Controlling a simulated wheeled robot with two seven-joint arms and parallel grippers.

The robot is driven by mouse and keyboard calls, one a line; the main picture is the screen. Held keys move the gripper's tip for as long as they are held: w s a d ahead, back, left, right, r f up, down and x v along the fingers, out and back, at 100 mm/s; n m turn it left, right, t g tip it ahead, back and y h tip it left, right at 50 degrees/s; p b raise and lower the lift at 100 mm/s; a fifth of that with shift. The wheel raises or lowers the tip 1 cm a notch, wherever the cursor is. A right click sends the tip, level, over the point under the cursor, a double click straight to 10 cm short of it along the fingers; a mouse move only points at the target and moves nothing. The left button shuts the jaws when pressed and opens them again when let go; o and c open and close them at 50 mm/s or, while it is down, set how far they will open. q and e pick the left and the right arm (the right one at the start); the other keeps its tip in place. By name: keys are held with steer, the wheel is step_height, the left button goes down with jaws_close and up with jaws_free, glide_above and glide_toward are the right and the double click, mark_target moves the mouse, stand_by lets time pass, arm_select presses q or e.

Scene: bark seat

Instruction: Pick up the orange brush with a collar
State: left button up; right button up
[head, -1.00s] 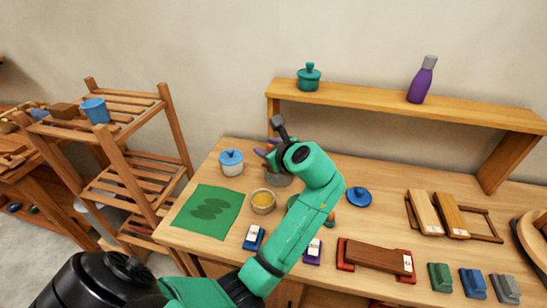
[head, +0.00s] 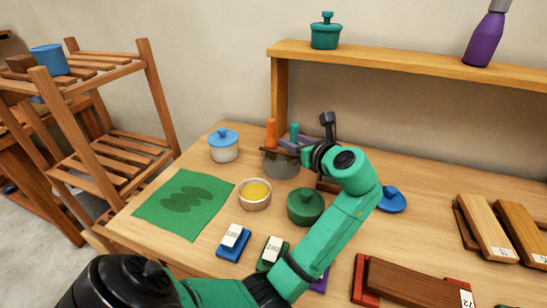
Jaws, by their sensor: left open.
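An orange handle (head: 271,132), which looks like the orange brush, stands upright in a grey pot (head: 281,168) on the table. A teal handle (head: 294,131) stands beside it. A collar on the orange handle cannot be made out. My left gripper (head: 289,144) is open, just right of the orange handle and above the pot, with purplish fingers pointing left. It looks empty; contact with the handles cannot be told. A dark brown bar (head: 272,152) shows across the pot's rim. My right gripper is not in view.
A green mat (head: 174,216) lies left. A shelf (head: 400,72) rises behind; labelled blocks (head: 233,243) line the front.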

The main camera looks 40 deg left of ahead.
mark_target(273, 131)
arm_select(q)
steer(key=p+x, duration=0.1)
steer(key=x, duration=0.8)
steer(key=p+x, duration=0.1)
steer(key=x, duration=0.4)
steer(key=shift+s+a+r+p, duration=0.1)
steer(key=shift+s+r+p, duration=0.05)
steer(key=shift+s+p, duration=0.2)
steer(key=shift+w+a, duration=0.15)
steer(key=shift+a, duration=0.05)
steer(key=shift+d, duration=0.1)
jaws_close()
